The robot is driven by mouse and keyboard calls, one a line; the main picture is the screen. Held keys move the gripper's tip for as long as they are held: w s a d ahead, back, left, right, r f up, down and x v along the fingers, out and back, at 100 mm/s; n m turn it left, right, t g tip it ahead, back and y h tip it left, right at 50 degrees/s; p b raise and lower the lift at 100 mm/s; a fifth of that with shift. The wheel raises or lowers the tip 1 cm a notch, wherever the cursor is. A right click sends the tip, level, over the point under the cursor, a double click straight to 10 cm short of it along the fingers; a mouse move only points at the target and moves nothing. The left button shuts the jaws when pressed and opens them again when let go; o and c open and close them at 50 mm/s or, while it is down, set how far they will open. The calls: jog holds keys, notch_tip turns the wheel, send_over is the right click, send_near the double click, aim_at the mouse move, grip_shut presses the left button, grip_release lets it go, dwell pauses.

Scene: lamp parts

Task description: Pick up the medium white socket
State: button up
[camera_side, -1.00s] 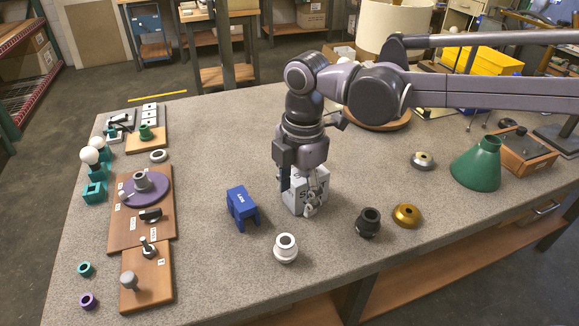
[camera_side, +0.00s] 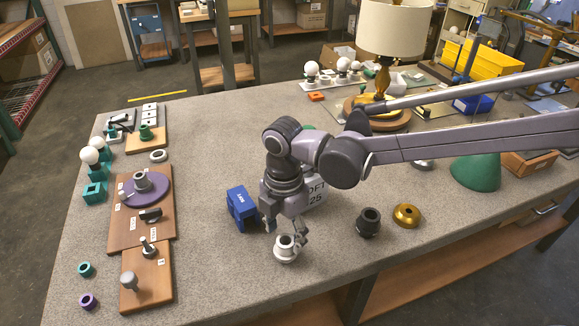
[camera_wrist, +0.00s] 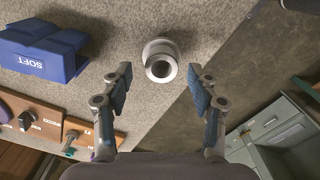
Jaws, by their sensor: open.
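The medium white socket (camera_side: 285,249) stands upright on the grey table near its front edge, a short ring-shaped piece with a dark hole in its top. In the wrist view the socket (camera_wrist: 160,61) lies ahead of the fingertips, near the middle between them. My gripper (camera_side: 286,232) is at the socket from above and behind. Its fingers (camera_wrist: 161,82) are spread wide in the wrist view with nothing held between them. In the side view one finger is left of the socket's top and the other right of it. I cannot tell whether they touch it.
A blue block (camera_side: 241,208) marked SOFT stands close on the left. A black socket (camera_side: 368,222) and a brass ring (camera_side: 406,215) stand to the right. The table's front edge (camera_wrist: 172,103) is near the socket.

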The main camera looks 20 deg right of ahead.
aim_at(286, 241)
jog(key=shift+s+d+f, duration=0.1)
jog(key=shift+f, duration=1.4)
jog(key=c, duration=1.3)
jog(key=shift+o, duration=0.2)
jog(key=shift+r, duration=0.1)
